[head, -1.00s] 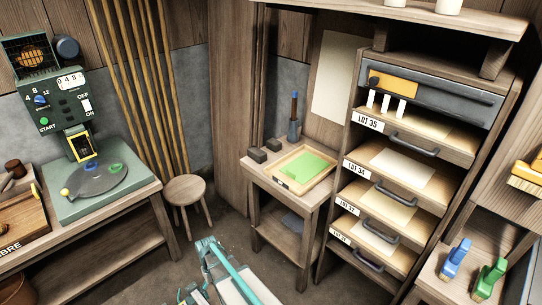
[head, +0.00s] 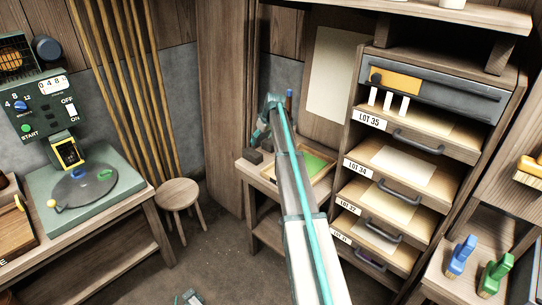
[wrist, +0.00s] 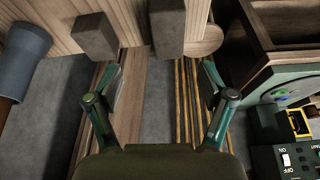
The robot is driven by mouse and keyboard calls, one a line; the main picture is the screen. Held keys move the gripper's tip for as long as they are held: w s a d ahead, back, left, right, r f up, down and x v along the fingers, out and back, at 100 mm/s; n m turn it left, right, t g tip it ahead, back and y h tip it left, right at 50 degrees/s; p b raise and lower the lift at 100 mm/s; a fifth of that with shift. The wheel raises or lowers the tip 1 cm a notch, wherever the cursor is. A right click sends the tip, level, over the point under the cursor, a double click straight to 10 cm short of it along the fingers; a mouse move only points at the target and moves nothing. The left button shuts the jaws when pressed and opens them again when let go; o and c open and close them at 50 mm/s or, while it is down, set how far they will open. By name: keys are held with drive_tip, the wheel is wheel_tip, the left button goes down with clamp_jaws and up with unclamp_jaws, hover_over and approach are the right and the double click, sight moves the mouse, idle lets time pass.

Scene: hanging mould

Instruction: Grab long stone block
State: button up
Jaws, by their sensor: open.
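Two dark grey stone blocks stand on the small wooden table at the back, and both show in the wrist view. One block (wrist: 96,37) is at the upper left. The other block (wrist: 167,27) is at the top centre, cut off by the picture edge; I cannot tell for sure which is longer. In the head view the nearer block (head: 252,156) sits at the table's left edge, below my gripper (head: 260,133). My gripper (wrist: 163,85) is open and empty, its fingers spread apart, with the blocks ahead of the fingertips and not between them.
A framed tray with a green sheet (head: 312,164) lies on the table, partly hidden by my arm. A blue-grey cylindrical object (wrist: 25,50) is close at the left in the wrist view. A drawer rack (head: 400,170) stands to the right, a stool (head: 178,193) to the left.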

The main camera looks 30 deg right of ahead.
sight(253, 152)
drive_tip(key=shift+a+f+n, duration=0.15)
drive_tip(key=shift+a+n, duration=0.25)
drive_tip(key=shift+a, duration=0.1)
drive_tip(key=p+x, duration=0.1)
drive_tip(key=x, duration=0.4)
drive_tip(key=shift+a+f+p, duration=0.1)
drive_tip(key=shift+f+p, duration=0.1)
drive_tip(key=shift+p, duration=0.2)
drive_tip(key=shift+w+a+f+p, duration=0.15)
drive_tip(key=shift+w+f+p, duration=0.2)
drive_tip(key=shift+f+p, duration=0.2)
drive_tip(key=p+x, duration=0.1)
drive_tip(key=x, duration=0.2)
drive_tip(key=shift+w+f, duration=0.1)
drive_tip(key=shift+a+f, duration=0.1)
drive_tip(key=shift+f, duration=0.15)
drive_tip(key=shift+f, duration=0.25)
clamp_jaws()
